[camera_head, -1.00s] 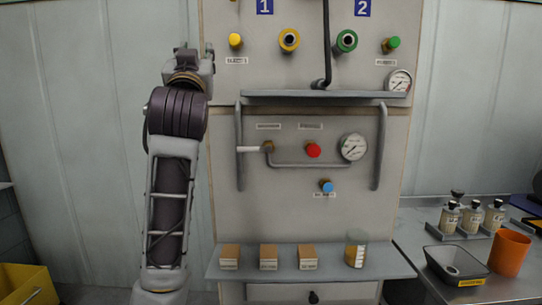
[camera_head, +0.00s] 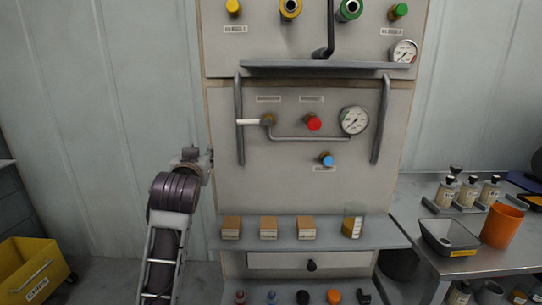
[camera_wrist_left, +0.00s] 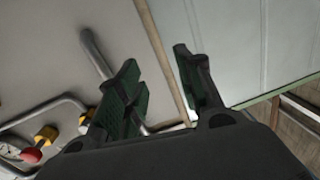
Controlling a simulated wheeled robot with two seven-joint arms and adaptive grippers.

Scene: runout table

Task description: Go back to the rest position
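My left gripper (camera_head: 197,156) is just left of the grey panel (camera_head: 225,190) in the head view, with its arm coming up from below. In the left wrist view the two dark green-padded fingers of the left gripper (camera_wrist_left: 157,62) stand apart with nothing between them. The panel's left edge and the pale wall show behind the fingers. The gripper looks small and partly turned away in the head view. My right gripper is not in view.
The panel carries a red knob (camera_head: 314,123), a gauge (camera_head: 354,120) and a grey handrail (camera_head: 240,140). Its shelf (camera_head: 375,235) holds small boxes and a beaker (camera_head: 352,222). A yellow bin (camera_head: 30,272) stands at lower left. A side table (camera_head: 425,205) is at right.

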